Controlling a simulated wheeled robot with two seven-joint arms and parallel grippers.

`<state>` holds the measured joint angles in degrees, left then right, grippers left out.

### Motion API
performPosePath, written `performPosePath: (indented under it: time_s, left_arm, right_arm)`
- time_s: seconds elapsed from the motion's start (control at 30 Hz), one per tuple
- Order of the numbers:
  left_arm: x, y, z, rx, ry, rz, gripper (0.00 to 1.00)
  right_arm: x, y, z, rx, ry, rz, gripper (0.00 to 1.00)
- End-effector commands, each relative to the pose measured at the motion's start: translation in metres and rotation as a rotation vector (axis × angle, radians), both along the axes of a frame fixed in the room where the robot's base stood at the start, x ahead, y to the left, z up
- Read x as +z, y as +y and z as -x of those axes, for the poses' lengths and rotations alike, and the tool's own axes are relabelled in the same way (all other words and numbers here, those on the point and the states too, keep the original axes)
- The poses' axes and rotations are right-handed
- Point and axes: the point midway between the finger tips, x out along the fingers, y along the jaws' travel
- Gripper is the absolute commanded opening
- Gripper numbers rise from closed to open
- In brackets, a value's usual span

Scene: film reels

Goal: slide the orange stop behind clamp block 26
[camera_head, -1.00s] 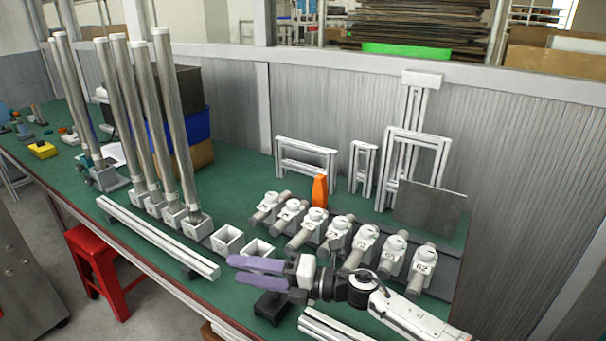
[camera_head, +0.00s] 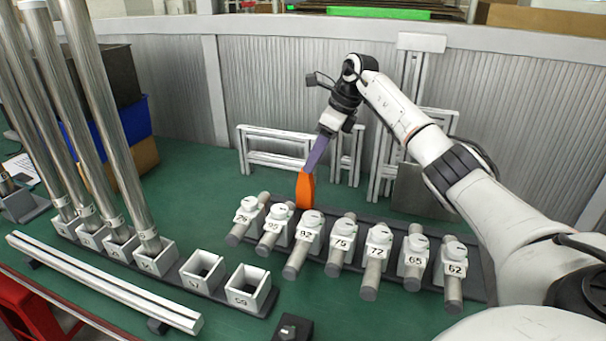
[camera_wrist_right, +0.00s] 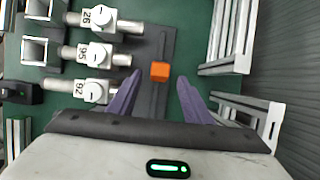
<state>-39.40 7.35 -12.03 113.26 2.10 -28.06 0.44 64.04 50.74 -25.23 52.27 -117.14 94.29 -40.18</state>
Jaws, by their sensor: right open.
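The orange stop (camera_head: 306,189) stands upright at the back of the row of clamp blocks, roughly behind the gap between blocks 95 and 92. In the right wrist view the stop (camera_wrist_right: 160,71) is seen from above on a dark rail. Clamp block 26 (camera_head: 243,214) is the leftmost of the row; it also shows in the right wrist view (camera_wrist_right: 101,17). My right gripper (camera_head: 309,170) points down at the stop from above. Its purple fingers are open, one on each side of the stop, with gaps visible in the wrist view. My left gripper is not in view.
Clamp block 95 (camera_head: 274,226) stands between block 26 and block 92 (camera_head: 305,233). White frames (camera_head: 270,160) stand behind the row. Square sockets (camera_head: 202,272) and tall steel tubes (camera_head: 97,130) are on the left. The dark rail (camera_wrist_right: 160,42) is clear toward block 26.

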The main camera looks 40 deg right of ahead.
Motion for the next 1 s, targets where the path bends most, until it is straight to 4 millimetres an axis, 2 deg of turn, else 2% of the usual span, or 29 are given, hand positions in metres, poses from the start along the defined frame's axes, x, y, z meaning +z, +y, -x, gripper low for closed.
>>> performPosePath:
  time_s: [0.1, 0.3, 0.5, 0.73, 0.77, 1.0]
  left_arm:
    - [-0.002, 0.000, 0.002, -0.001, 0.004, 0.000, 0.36]
    - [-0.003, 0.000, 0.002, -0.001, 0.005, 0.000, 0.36]
    - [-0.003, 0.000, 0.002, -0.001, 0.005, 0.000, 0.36]
    - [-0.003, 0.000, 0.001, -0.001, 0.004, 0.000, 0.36]
    - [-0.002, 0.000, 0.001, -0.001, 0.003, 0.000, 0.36]
    - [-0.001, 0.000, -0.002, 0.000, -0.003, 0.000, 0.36]
  right_arm:
    - [-0.024, 0.006, -0.008, 0.001, 0.003, -0.004, 0.45]
    - [-0.050, 0.011, -0.019, 0.000, 0.000, -0.004, 0.45]
    - [-0.060, 0.012, -0.023, 0.000, -0.001, -0.002, 0.45]
    - [-0.060, 0.013, -0.023, 0.000, -0.001, -0.002, 0.45]
    - [-0.060, 0.013, -0.023, 0.000, -0.001, -0.002, 0.42]
    - [-0.060, 0.013, -0.023, 0.000, -0.002, -0.002, 0.01]
